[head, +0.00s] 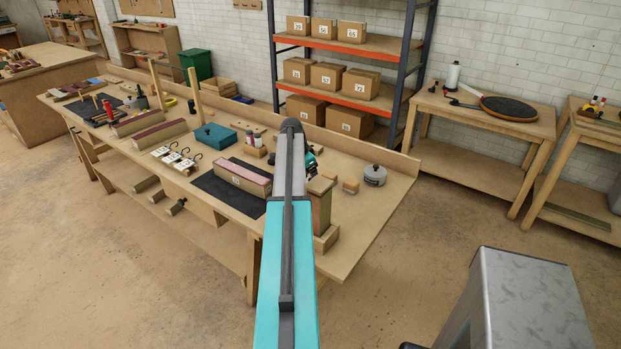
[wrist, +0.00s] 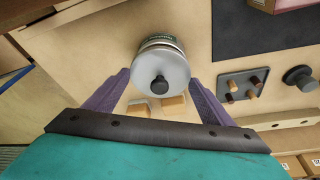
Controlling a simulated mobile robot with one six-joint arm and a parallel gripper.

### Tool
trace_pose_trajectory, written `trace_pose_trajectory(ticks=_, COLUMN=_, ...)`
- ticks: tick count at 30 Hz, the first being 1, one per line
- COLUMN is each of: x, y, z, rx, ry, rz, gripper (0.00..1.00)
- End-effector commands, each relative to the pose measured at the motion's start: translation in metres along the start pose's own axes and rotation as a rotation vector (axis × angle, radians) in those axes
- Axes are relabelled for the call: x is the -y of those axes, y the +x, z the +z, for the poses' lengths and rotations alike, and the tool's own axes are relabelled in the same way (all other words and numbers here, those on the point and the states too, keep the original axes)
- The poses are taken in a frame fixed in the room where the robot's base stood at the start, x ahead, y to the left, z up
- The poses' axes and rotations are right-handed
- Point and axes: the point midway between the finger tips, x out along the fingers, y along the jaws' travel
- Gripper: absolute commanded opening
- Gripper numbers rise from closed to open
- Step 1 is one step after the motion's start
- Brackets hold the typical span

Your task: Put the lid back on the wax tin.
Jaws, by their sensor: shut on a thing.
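The round, pale grey lid (wrist: 162,68) with its black knob shows in the wrist view between the purple fingers of my gripper (wrist: 160,84). My gripper is shut on the lid by its sides. The wax tin (wrist: 157,40) shows just beyond the lid as a grey body with a dark green lettered band. Lid and tin look in line, but I cannot tell whether they touch. In the head view my gripper (head: 311,168) is over the bench, partly behind my arm. My arm hides the lid and tin there.
The bench (head: 373,218) is bare near its right end. A grey pot with a dark knob (head: 375,176) stands right of my gripper. Small wooden blocks (head: 350,186) and a tall wooden box (head: 321,205) are close by. A dark mat (head: 213,187) lies left.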

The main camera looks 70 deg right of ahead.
Motion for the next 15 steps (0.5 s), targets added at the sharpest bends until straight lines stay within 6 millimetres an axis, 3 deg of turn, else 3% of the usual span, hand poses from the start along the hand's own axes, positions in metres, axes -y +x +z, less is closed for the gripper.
trace_pose_trajectory(ticks=15, x=0.0001, y=0.0138, z=0.0041, rx=0.000, ry=0.000, rz=0.000, gripper=0.55)
